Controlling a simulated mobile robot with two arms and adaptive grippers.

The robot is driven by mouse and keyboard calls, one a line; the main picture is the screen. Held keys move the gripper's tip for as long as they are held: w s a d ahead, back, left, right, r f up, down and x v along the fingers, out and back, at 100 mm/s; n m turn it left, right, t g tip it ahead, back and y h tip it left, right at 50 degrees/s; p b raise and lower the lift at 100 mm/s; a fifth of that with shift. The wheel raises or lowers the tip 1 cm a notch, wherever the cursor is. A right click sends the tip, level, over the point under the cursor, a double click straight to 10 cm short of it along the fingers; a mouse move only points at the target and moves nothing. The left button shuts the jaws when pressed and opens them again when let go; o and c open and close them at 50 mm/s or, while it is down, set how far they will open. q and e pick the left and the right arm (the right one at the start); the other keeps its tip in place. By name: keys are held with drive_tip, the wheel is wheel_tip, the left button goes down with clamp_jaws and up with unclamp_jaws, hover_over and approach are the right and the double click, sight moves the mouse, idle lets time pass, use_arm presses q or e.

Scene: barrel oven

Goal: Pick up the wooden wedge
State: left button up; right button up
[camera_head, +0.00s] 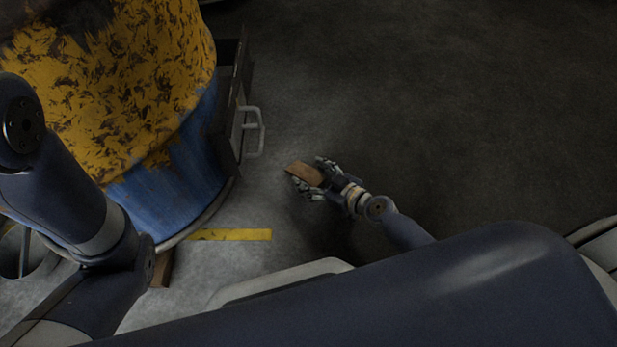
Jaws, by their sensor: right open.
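The wooden wedge (304,173) is a small brown block near the middle of the head view, to the right of the barrel. My right gripper (308,180) reaches it from the lower right. Its fingers are open, one on the far side and one on the near side of the wedge. I cannot tell whether they touch it. Part of the wedge near the palm is hidden by the gripper. My left arm shows at the left, but its gripper is not in view.
A yellow and blue barrel oven (165,180) stands at the left, with a dark door frame and a light handle (256,132). A yellow strip (232,235) marks the floor. Another brown wooden piece (162,270) is by the barrel's base. The floor at right is clear.

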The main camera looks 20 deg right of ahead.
sight(305, 174)
drive_tip(key=shift+x, duration=1.1)
drive_tip(key=c, duration=1.2)
